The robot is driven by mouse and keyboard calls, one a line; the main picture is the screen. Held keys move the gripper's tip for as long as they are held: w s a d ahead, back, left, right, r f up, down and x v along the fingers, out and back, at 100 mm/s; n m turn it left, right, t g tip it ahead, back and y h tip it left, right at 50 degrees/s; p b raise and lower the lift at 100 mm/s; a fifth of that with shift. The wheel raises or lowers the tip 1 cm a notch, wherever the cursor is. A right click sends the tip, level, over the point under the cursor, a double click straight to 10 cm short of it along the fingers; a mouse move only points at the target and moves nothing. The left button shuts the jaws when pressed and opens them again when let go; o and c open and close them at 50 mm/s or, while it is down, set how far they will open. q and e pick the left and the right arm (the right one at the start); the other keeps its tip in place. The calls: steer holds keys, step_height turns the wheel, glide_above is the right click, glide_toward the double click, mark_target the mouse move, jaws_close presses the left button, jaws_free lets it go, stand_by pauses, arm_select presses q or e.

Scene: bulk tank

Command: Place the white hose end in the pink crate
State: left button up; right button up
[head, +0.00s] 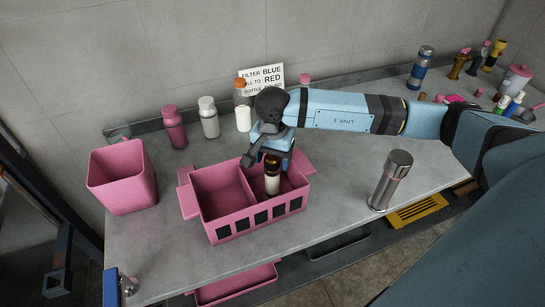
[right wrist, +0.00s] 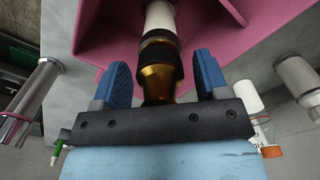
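The pink crate (head: 228,222) stands on the grey bench and has two compartments; its pink walls also show in the right wrist view (right wrist: 110,30). The white hose end (head: 272,184), with a dark collar and brass fitting, is upright in the crate's right compartment. In the right wrist view its brass part (right wrist: 160,78) lies between my fingers. My right gripper (head: 264,158) is over that compartment, its blue fingers apart with a gap on each side of the hose end. Whether the hose end touches the crate floor is hidden. My left gripper is not in view.
A pink bin (head: 122,185) stands left of the crate. Pink (head: 175,130) and white (head: 208,120) bottles stand behind, near a sign (head: 262,76). A steel flask (head: 390,182) stands to the right, near a yellow grate (head: 418,212). Bench between crate and flask is clear.

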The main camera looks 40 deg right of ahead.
step_height(320, 180, up, 12)
steer(key=shift+r+b, duration=0.2)
steer(key=shift+b, duration=0.1)
stand_by(0.3)
stand_by(0.5)
